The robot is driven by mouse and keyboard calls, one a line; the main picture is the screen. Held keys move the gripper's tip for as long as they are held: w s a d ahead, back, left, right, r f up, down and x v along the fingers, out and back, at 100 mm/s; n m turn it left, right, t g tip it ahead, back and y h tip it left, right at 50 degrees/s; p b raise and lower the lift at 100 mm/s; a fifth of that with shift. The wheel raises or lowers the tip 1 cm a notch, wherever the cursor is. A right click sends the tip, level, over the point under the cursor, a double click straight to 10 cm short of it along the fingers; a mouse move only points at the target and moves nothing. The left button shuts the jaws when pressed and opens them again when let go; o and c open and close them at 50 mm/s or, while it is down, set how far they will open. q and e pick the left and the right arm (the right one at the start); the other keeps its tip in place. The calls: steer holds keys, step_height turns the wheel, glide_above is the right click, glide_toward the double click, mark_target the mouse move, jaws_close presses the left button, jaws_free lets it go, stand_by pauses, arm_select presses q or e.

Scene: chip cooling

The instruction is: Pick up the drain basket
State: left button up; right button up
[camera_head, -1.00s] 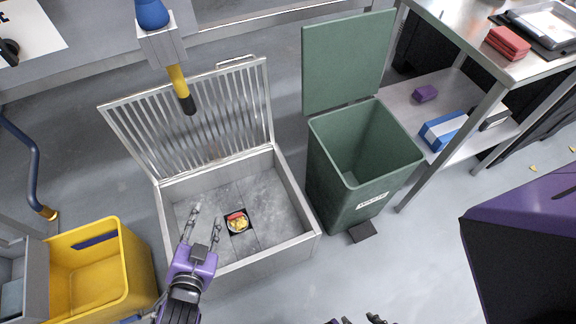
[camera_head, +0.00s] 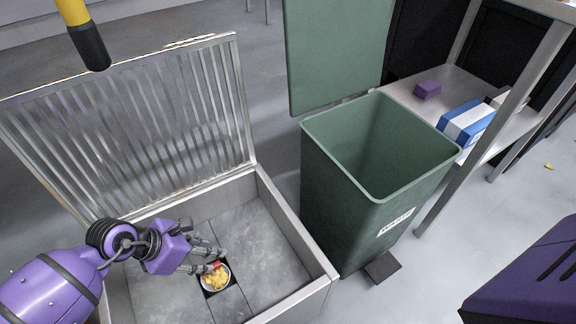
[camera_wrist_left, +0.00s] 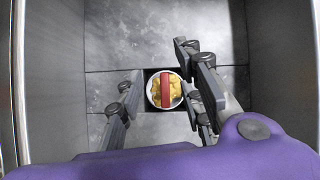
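The drain basket (camera_head: 217,280) is a small round white-rimmed basket with yellow bits in it and a red bar across its top. It sits in a dark square drain hole in the floor of a metal basin (camera_head: 266,260). My left gripper (camera_head: 207,260) reaches down into the basin, just above the basket. In the left wrist view the basket (camera_wrist_left: 156,91) lies between the open fingers of the left gripper (camera_wrist_left: 160,98), apart from both. The red bar (camera_wrist_left: 166,88) runs up and down in that view. My right gripper is not in view.
The basin's slatted metal lid (camera_head: 140,120) stands open behind it. A green waste bin (camera_head: 345,215) with its lid (camera_head: 335,50) up stands to the right. A metal shelf (camera_head: 400,92) is farther right. The basin's walls rise around the gripper.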

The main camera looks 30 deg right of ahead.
arm_select(q)
steer(key=a, duration=0.1)
steer(key=a+f+m+y, duration=0.1)
steer(key=a+y, duration=0.1)
steer(key=shift+s+a+f+m, duration=0.2)
steer(key=shift+a+f+m, duration=0.1)
steer(key=shift+f, duration=0.1)
steer(key=b+x, duration=0.1)
steer(key=x, duration=0.1)
steer(key=shift+s+d+f, duration=0.1)
steer(key=shift+s+f, duration=0.1)
steer(key=shift+f, duration=0.1)
steer(key=b, duration=0.3)
glide_above(216, 277)
steer(key=f, duration=0.4)
steer(key=shift+w+f, duration=0.25)
steer(key=shift+f, duration=0.25)
jaws_close()
